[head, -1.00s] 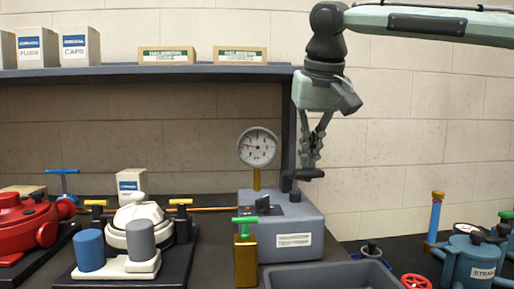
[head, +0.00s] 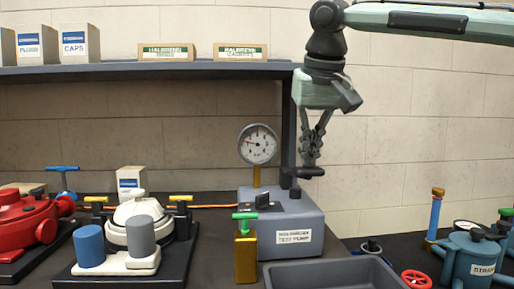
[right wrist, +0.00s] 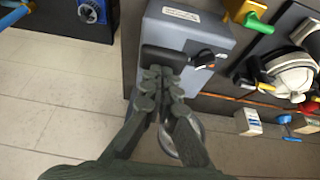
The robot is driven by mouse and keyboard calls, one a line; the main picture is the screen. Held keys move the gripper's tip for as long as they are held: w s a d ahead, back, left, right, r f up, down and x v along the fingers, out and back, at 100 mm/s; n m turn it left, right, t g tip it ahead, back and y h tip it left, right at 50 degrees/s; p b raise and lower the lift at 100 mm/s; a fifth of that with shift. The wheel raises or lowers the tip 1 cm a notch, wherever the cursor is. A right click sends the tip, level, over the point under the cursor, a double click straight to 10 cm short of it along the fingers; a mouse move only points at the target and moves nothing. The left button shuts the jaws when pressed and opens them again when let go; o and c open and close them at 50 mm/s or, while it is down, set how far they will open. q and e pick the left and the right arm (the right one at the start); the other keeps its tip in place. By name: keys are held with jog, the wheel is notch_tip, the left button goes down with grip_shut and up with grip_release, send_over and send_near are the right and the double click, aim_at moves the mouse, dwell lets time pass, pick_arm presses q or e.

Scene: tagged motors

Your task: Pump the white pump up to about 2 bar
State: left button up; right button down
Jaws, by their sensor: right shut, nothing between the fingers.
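The white pump (head: 139,216) is a domed body on a black base at the left, with a blue cylinder (head: 90,246) and a grey cylinder (head: 140,236) in front. An orange line (head: 212,206) runs from its side toward the grey test pump box (head: 292,240). A round gauge (head: 258,144) stands on that box; its needle points left and slightly up, its numbers too small to read. My right gripper (head: 309,163) is shut and empty, its fingertips at the black handle (head: 308,172) of the test pump. The right wrist view shows the shut fingers (right wrist: 160,78) over this handle (right wrist: 163,57).
A gold block with a green handle (head: 245,252) stands before the test pump. A grey tray (head: 335,274) lies in front. A red pump (head: 22,222) is at far left, a blue-grey strainer (head: 472,256) at right. A shelf (head: 150,72) with boxes runs above.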

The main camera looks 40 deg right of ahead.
aim_at(309, 172)
jog(key=shift+f+b, duration=0.4)
jog(key=shift+f, duration=1.45)
jog(key=shift+r+p, duration=0.7)
jog(key=shift+r, duration=1.85)
jog(key=shift+r, duration=2.55)
